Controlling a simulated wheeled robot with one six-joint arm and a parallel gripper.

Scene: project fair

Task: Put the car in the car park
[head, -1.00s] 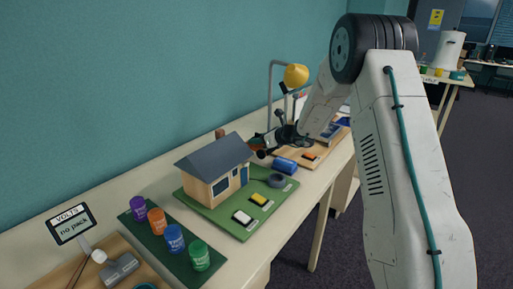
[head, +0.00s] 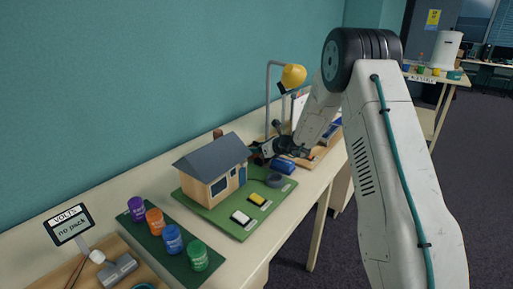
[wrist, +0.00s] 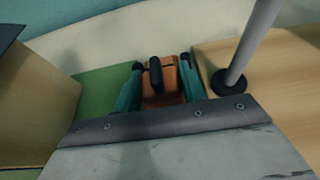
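In the wrist view an orange piece (wrist: 172,88) with a black upright part lies between the teal fingers of my gripper (wrist: 160,76). It may be the car; I cannot tell whether the fingers touch it. In the head view my gripper (head: 258,152) is low behind the right end of the model house (head: 215,172). The house stands on a green board (head: 228,222), likely with the car park. A white piece (head: 241,217) and a yellow piece (head: 257,199) lie at its front; they look like small cars.
A blue cylinder (head: 283,166) and a dark ring (head: 274,181) lie right of the house. A wooden board (head: 318,163) lies beyond. A grey pole (wrist: 245,45) with a black foot stands close right of my gripper. Coloured tins, including a green one (head: 198,256), stand at the front.

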